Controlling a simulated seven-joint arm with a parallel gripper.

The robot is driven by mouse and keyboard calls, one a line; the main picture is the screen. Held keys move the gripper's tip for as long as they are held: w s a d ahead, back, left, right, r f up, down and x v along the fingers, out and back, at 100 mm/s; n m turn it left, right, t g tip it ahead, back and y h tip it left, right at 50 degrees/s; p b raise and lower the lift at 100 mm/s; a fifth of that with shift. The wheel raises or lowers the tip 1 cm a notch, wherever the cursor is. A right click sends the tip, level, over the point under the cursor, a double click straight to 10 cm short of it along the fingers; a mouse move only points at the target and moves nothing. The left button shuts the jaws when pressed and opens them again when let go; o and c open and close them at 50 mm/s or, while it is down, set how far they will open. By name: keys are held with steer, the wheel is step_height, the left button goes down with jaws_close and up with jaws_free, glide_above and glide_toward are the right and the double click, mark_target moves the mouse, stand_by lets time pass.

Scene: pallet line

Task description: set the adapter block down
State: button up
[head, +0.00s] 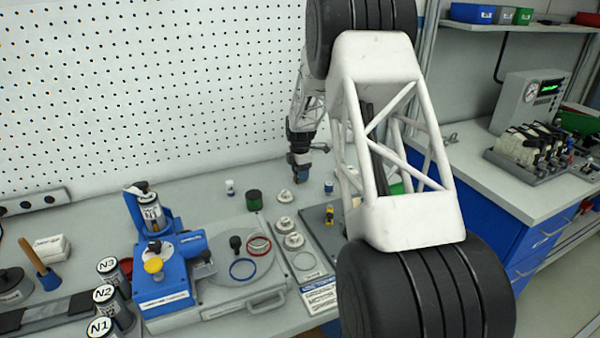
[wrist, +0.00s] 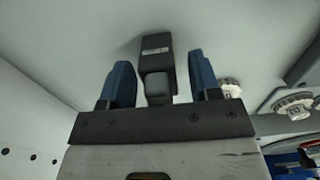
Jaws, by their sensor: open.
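The dark adapter block (wrist: 155,48), with a small white label, shows in the wrist view on the pale bench top, a shadow beside it. It lies between the two blue fingers of my gripper (wrist: 161,84). The fingers are spread, with a gap on each side of the block, and neither visibly touches it. In the head view my gripper (head: 300,172) is low over the back of the bench, near the perforated wall. I cannot make out the block there.
A white flanged fitting (head: 285,196) stands just in front of my gripper; it or a similar one shows at the wrist view's right. A green jar (head: 254,200) and small bottle (head: 230,187) stand left. A blue fixture (head: 165,260) is front left. The perforated wall (head: 150,80) bounds the back.

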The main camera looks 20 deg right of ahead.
steer(key=shift+r, duration=0.2)
step_height(320, 180, up, 12)
steer(key=shift+f, duration=0.1)
stand_by(0.5)
stand_by(0.4)
steer(key=s+a+r+m+t, duration=0.1)
steer(key=s+a+r+m, duration=0.45)
steer(key=s, duration=0.75)
steer(key=s+a+r+m, duration=0.3)
steer(key=s+a+r, duration=0.55)
steer(key=s, duration=0.35)
steer(key=s+a+f+m, duration=0.1)
steer(key=s+a+m, duration=0.1)
steer(key=s, duration=0.8)
steer(key=s+a+f+m+t, duration=0.1)
steer(key=s+a+m, duration=0.2)
steer(key=s, duration=0.7)
steer(key=s+a+f+m, duration=0.1)
steer(key=s+m, duration=0.3)
steer(key=s, duration=0.7)
steer(key=shift+a+m+t, duration=0.3)
steer(key=shift+a+m, duration=0.05)
steer(key=shift+a, duration=0.5)
